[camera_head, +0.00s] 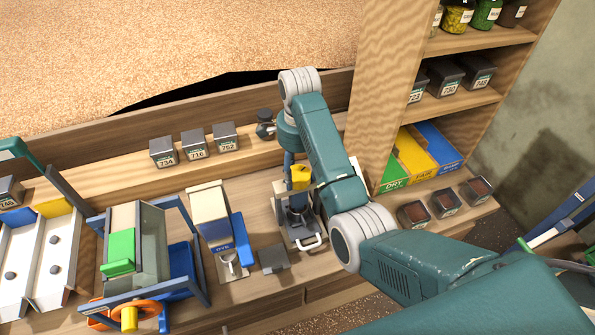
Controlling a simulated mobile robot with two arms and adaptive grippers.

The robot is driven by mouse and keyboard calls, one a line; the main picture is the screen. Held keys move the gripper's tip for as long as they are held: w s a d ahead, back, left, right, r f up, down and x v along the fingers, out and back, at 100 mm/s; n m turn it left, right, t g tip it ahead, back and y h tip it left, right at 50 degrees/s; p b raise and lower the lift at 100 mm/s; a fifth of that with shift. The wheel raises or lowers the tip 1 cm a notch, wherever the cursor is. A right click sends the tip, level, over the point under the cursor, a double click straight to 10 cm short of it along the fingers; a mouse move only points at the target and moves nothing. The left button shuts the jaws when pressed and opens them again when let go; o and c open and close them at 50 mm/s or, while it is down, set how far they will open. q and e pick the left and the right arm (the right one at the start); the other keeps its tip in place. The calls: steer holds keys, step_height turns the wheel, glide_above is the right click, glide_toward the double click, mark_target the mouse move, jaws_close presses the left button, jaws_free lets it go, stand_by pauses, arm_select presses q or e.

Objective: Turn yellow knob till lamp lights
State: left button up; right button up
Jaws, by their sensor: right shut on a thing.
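The yellow knob (300,176) stands on a small upright device (303,236) with a dark body and a pale handle at its front. My right arm reaches over the counter and its wrist bends down behind the forearm. My right gripper (297,193) is at this device and is shut at the yellow knob. The fingertips are partly hidden, so the exact contact does not show. I cannot make out a lit lamp. My left gripper is out of view.
Left of the device are a white and blue box (209,213) and a small grey block (273,259). An orange handwheel (145,308) with a yellow handle is at lower left. Numbered tins (194,143) line the ledge. Colored bins (415,158) stand right of the post.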

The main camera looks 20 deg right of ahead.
steer(key=shift+w+d+r, duration=0.3)
steer(key=o, duration=0.9)
steer(key=shift+o, duration=1.3)
steer(key=shift+s, duration=0.1)
steer(key=shift+d+f, duration=0.15)
steer(key=shift+f, duration=0.05)
steer(key=shift+s, duration=0.1)
steer(key=shift+a, duration=0.2)
